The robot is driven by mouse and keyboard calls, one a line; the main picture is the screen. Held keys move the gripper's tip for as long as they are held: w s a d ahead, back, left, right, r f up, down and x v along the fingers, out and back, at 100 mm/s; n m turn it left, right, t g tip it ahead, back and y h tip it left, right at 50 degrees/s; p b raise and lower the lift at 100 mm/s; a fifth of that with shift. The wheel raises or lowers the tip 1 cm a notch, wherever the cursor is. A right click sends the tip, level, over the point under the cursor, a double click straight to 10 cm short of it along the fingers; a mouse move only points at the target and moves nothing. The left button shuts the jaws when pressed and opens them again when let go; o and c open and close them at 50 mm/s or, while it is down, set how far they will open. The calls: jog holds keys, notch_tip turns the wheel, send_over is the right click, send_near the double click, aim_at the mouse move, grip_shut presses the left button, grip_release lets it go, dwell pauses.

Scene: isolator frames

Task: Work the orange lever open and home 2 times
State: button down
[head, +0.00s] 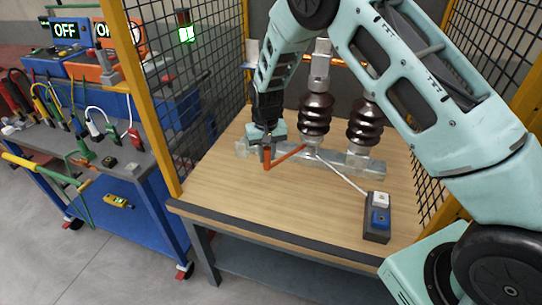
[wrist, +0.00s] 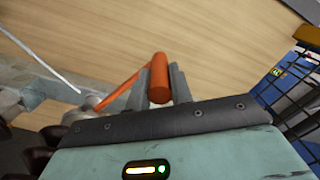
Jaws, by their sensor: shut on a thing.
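The orange lever (head: 286,157) is on the metal base of the isolator (head: 350,160), on the wooden table. Its arm slants down to the left from its pivot, and its upright handle stands at the free end. My gripper (head: 267,149) reaches down from above at that end. In the wrist view, the two grey fingers of my gripper (wrist: 161,83) are shut on the orange handle (wrist: 159,72), one on each side. The lever's arm runs down left to its pivot there. Part of the handle is hidden by my gripper in the head view.
Dark ribbed insulators (head: 316,115) stand behind the lever. A switch box (head: 377,218) with white and blue tops sits at the table's front right, with a white rod or cable running to the base. Mesh fence (head: 190,85) borders the left. The front left tabletop is clear.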

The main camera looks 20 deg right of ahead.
jog(key=shift+w+a+r, duration=0.1)
jog(key=shift+w+r, duration=0.05)
jog(key=shift+w, duration=0.1)
jog(key=c, duration=1.3)
grip_release()
jog(key=shift+o, duration=0.2)
notch_tip(320, 180, up, 17)
jog(key=b, duration=0.2)
jog(key=shift+r, duration=0.15)
